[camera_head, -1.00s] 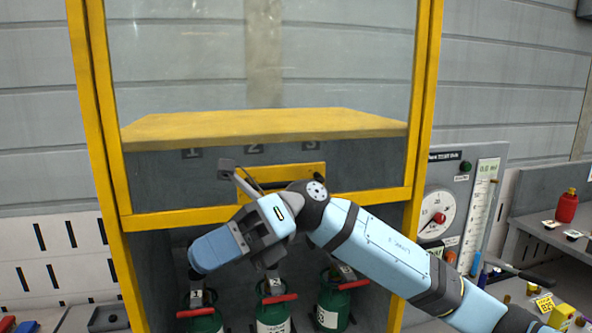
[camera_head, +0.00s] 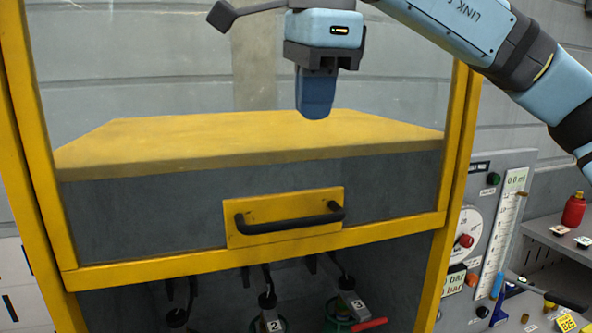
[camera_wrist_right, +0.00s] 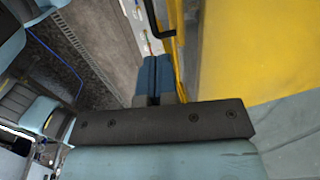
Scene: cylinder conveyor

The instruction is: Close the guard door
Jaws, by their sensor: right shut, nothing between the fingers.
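The guard door is a clear pane in a yellow frame with a yellow bottom bar (camera_head: 150,270). Its black handle (camera_head: 290,221) sits on a yellow plate low on the door. The bottom bar is part-way down, with an open gap and cylinder tops below it. My right gripper (camera_head: 315,110) is shut and empty, blue fingers pointing down, above the handle and apart from it. In the right wrist view, the shut fingers (camera_wrist_right: 154,78) point toward the handle (camera_wrist_right: 158,22) and the yellow door frame (camera_wrist_right: 172,50). My left gripper is not in view.
Below the door are cylinder valves (camera_head: 268,300), one with a red lever (camera_head: 370,324). A gauge panel (camera_head: 510,180) stands right of the cabinet. A side bench with a red bottle (camera_head: 574,209) is farther right. A yellow shelf top (camera_head: 250,140) shows behind the pane.

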